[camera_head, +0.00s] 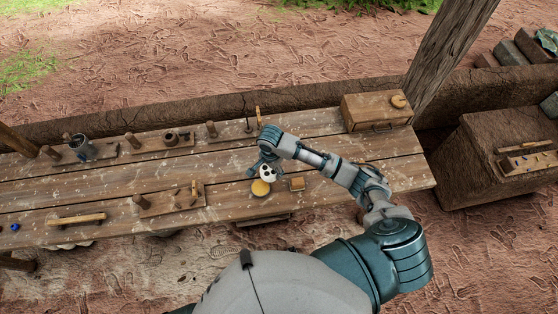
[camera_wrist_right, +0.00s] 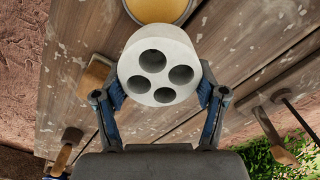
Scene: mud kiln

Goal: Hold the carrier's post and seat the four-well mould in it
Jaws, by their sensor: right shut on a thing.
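The white four-well mould (camera_head: 267,173) is between the fingers of my right gripper (camera_head: 265,164), over the middle of the bench. In the right wrist view the round mould (camera_wrist_right: 158,65) faces the camera with its dark wells, and the right fingers (camera_wrist_right: 162,100) press on its two sides. A wooden carrier (camera_head: 180,207) with an upright post (camera_head: 141,201) stands on the bench left of the gripper. More posts (camera_head: 132,140) stand on boards along the back, and I cannot tell which post is the task's. My left gripper is not in view.
A round yellow-topped thing (camera_head: 261,188) lies just in front of the mould, with a small wooden block (camera_head: 297,184) to its right. A wooden box (camera_head: 377,111) is at the back right. A metal cup (camera_head: 82,147) stands at the left. Bare planks (camera_head: 228,172) lie left of the gripper.

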